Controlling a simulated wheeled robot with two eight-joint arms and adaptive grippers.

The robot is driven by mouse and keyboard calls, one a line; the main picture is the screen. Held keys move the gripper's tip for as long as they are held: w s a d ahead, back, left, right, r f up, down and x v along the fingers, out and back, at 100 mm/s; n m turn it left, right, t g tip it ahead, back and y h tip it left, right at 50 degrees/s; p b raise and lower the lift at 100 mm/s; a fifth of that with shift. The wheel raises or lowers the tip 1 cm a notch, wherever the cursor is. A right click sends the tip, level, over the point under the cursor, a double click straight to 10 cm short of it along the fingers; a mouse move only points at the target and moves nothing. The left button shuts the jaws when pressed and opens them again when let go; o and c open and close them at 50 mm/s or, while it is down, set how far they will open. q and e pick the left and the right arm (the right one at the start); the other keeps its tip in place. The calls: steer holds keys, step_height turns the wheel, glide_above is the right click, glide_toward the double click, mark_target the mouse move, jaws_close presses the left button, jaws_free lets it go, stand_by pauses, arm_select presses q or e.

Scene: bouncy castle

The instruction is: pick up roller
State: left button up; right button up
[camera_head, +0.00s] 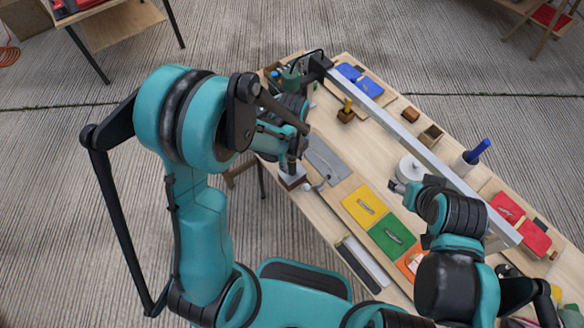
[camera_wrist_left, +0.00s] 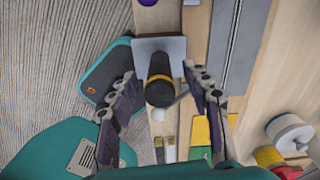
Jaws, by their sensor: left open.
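The roller (camera_wrist_left: 158,88) stands with its dark handle end, banded in yellow, pointing up at the left wrist camera. It is over a pale square block (camera_wrist_left: 172,46), which also shows in the head view (camera_head: 292,181) at the left edge of the workbench. My left gripper (camera_wrist_left: 165,78) is open, with one finger on each side of the handle and visible gaps. In the head view, my left gripper (camera_head: 293,152) is just above the block and partly hides the roller. My right gripper (camera_head: 402,187) is small and partly hidden by its arm; its jaws cannot be made out.
The workbench (camera_head: 335,210) holds a grey metal plate (camera_head: 325,158) beside the block and yellow (camera_head: 365,205), green (camera_head: 391,234) and orange pads. A long metal beam (camera_head: 415,148) crosses above the bench. A white round container (camera_head: 410,167) stands near my right gripper.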

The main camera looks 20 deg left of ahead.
arm_select(q)
step_height(320, 180, down, 3)
steer(key=shift+r, duration=0.2)
jaws_close()
steer(key=shift+r, duration=0.1)
arm_select(e)
steer(key=shift+f, duration=0.45)
